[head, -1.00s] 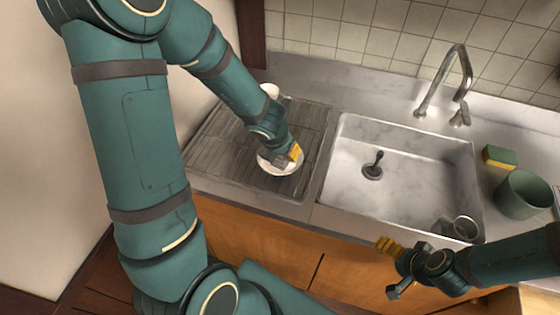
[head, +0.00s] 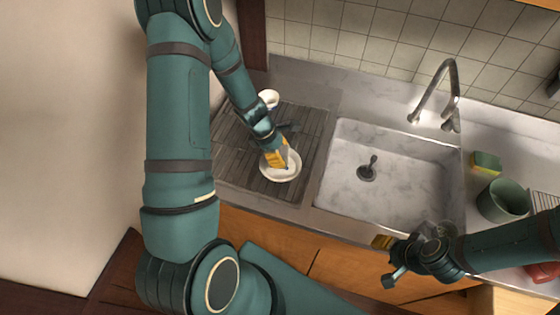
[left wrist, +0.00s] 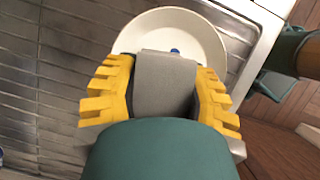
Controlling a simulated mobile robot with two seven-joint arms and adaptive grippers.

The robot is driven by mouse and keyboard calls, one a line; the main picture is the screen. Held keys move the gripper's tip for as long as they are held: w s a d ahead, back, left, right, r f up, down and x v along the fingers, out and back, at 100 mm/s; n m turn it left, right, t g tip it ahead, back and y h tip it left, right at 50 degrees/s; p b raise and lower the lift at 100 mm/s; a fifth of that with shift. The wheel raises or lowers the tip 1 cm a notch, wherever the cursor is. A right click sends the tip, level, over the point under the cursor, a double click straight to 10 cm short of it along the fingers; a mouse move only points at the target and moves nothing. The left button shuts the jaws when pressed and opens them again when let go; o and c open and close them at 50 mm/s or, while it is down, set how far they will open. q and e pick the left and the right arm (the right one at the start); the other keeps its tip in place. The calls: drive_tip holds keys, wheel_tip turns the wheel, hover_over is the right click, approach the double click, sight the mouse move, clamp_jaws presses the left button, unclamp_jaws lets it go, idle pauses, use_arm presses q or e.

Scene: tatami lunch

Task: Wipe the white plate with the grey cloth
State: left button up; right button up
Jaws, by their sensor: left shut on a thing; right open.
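The white plate (head: 281,178) lies on the dark ribbed drainboard left of the sink. My left gripper (head: 279,157) is over the plate, shut on the grey cloth (left wrist: 166,82). The cloth hangs between the yellow fingers and covers part of the plate (left wrist: 205,40) in the left wrist view. A small blue spot (left wrist: 175,51) shows at the cloth's far edge, over the plate. Whether the cloth presses on the plate is hard to tell. My right gripper (head: 385,263) is open and empty in front of the counter's front edge.
A white cup (head: 268,97) stands at the back of the drainboard (head: 233,160). Right of it is the sink (head: 345,200) with its faucet (head: 445,85). A sponge (head: 487,162) and a green pot (head: 502,201) sit on the right counter.

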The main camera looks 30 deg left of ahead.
sight(282, 150)
use_arm(q)
wheel_tip(282, 150, up, 4)
drive_tip(key=p, duration=0.3)
drive_tip(key=shift+f, duration=0.25)
drive_tip(key=shift+r, duration=2.65)
